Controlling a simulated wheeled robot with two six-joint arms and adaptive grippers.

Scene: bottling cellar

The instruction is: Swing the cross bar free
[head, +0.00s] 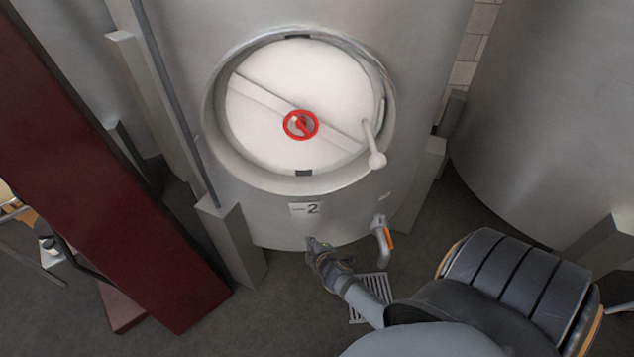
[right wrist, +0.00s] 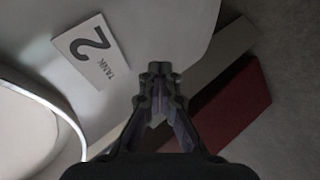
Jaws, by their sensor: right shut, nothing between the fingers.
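The cross bar (head: 268,99) lies diagonally across the round white manway door (head: 262,135) of the steel tank, from upper left to lower right. A red handwheel (head: 301,125) sits at its middle. A pale ball-ended handle (head: 374,150) shows at the door's right edge, by the bar's lower end. My right gripper (head: 314,243) is shut and empty, below the door and under the number 2 plate. In the right wrist view its fingertips (right wrist: 159,72) are together, with the tank plate to the left. My left gripper does not show.
The tank plate (head: 304,209) is on the tank's lower front. A tap with an orange handle (head: 384,240) sticks out at lower right. A floor grate (head: 371,290) lies below. A dark red beam (head: 120,190) stands left; another tank (head: 555,110) stands right.

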